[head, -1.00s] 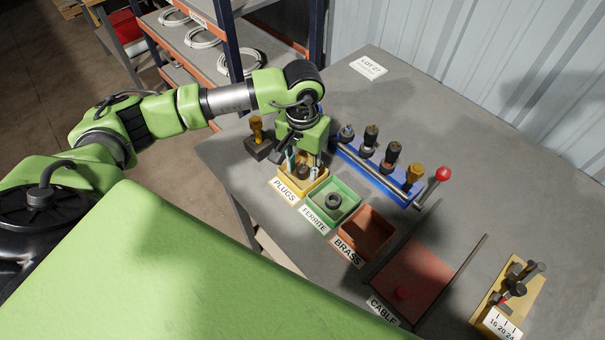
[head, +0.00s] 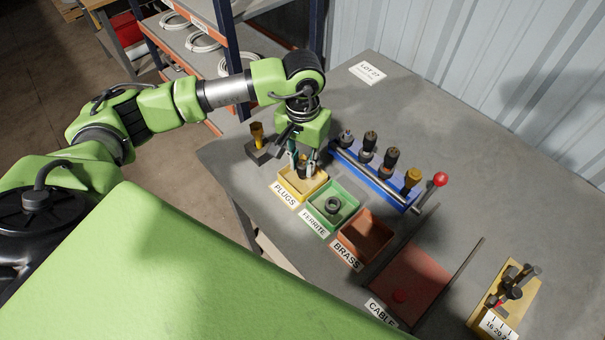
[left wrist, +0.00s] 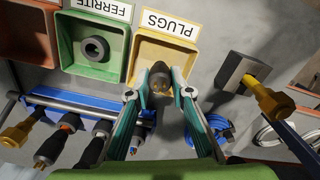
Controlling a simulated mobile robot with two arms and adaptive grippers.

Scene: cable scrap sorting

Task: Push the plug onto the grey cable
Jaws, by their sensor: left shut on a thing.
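My left gripper (head: 303,168) is at the yellow PLUGS tray (head: 316,187). It is shut on a dark plug (left wrist: 159,80), which sits between the two fingertips in the left wrist view. The plug's end facing that camera shows a brownish-gold colour. I cannot tell whether the plug still touches the tray floor. A blue rack (head: 374,177) to the right holds several upright dark and gold-coloured ends. I cannot tell which of them is the grey cable. My right gripper is not in view.
A green FERRITE tray (head: 350,213) holding a dark ring, a brown BRASS tray (head: 378,222) and a red CABLE tray (head: 420,275) follow along the bench. A red-knobbed lever (head: 440,180) stands at the rack's end. A dark block with a yellow-handled tool (head: 257,140) stands left.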

